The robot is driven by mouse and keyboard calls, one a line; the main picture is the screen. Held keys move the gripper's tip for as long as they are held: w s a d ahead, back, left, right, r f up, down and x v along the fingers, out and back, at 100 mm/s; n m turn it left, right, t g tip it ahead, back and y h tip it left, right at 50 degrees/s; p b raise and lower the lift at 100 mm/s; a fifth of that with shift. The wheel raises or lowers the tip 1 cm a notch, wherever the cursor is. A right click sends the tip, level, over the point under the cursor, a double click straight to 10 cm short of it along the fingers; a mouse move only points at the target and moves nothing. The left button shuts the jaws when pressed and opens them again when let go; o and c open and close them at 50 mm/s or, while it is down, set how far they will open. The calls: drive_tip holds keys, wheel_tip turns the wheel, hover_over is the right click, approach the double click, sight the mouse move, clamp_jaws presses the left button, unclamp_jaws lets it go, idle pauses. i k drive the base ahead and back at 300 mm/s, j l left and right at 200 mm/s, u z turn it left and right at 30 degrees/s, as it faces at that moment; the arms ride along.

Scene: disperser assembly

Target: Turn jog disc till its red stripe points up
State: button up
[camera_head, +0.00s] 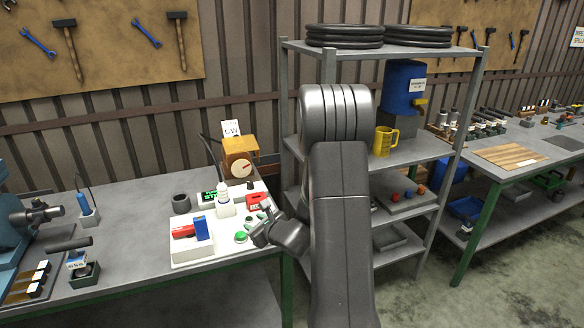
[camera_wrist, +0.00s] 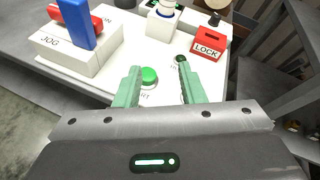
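A white box marked JOG (camera_wrist: 72,52) stands on the white panel, with a red cylinder (camera_wrist: 82,17) and an upright blue plate (camera_wrist: 76,22) on it. It also shows in the head view (camera_head: 192,246). An orange-brown box (camera_head: 238,148) at the panel's back carries a pale round disc (camera_head: 242,168) with a small reddish mark; the mark's exact direction is hard to tell. I cannot tell for certain which part is the jog disc. My gripper (camera_wrist: 158,68) is open and empty over the panel's front, its green fingers either side of a green button (camera_wrist: 149,75). It also shows in the head view (camera_head: 264,222).
A red LOCK block (camera_wrist: 207,43), a white bottle-like part (camera_wrist: 162,22) and a small dark knob (camera_wrist: 181,59) are close by. A CW sign (camera_head: 231,128) stands behind the orange-brown box. A grey shelf rack (camera_head: 327,180) is right of the bench.

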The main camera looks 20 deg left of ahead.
sight(241, 168)
drive_tip(key=i+j+z, duration=0.15)
drive_tip(key=j+z, duration=0.2)
drive_tip(key=j, duration=0.4)
drive_tip(key=j+z, duration=0.4)
drive_tip(key=j, duration=0.85)
